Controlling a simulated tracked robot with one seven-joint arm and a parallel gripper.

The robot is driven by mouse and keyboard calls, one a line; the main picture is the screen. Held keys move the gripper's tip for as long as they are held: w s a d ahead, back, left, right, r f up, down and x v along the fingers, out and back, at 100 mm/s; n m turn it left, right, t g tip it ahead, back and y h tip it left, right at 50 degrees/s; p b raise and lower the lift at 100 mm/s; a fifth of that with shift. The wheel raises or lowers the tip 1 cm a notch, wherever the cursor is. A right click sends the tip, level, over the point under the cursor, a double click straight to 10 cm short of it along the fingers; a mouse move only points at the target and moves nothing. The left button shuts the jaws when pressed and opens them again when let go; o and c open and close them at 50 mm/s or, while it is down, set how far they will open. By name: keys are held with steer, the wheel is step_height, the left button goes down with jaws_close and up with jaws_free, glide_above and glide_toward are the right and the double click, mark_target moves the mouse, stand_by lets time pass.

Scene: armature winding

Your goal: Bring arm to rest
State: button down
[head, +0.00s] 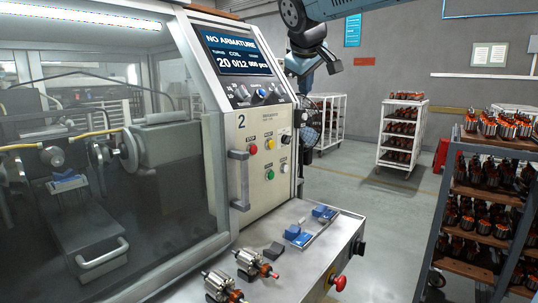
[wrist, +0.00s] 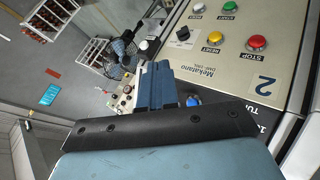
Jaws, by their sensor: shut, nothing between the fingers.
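My arm (head: 335,8) reaches in from the top of the head view. My gripper (head: 304,86) hangs beside the winding machine's control panel (head: 263,150), in the air. In the wrist view, the blue fingers of my gripper (wrist: 158,82) are together with nothing between them. The panel, with its coloured buttons, fills the right of the wrist view. I cannot tell the exact gap between the gripper and the panel.
The machine's screen (head: 238,54) reads NO ARMATURE. Two armatures (head: 254,264) and blue holders (head: 298,236) are on its front ledge. A rack of armatures (head: 488,190) stands at right, a white trolley (head: 403,135) behind. Open floor (head: 385,215) lies between.

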steer(key=s+d+f+m+g, duration=0.1)
steer(key=s+d+f+m, duration=0.2)
steer(key=s+d+f, duration=0.2)
steer(key=s+d+f+m+g, duration=0.1)
steer(key=s+d+f+m, duration=0.2)
steer(key=s+f, duration=0.8)
steer(key=s+d+f+m+g+y, duration=0.1)
steer(key=s+d+f+m, duration=0.1)
steer(key=s+d+f, duration=0.4)
steer(key=s+f, duration=0.2)
steer(key=s, duration=0.3)
steer(key=shift+s+d+m+g, duration=0.3)
steer(key=shift+d+m, duration=0.1)
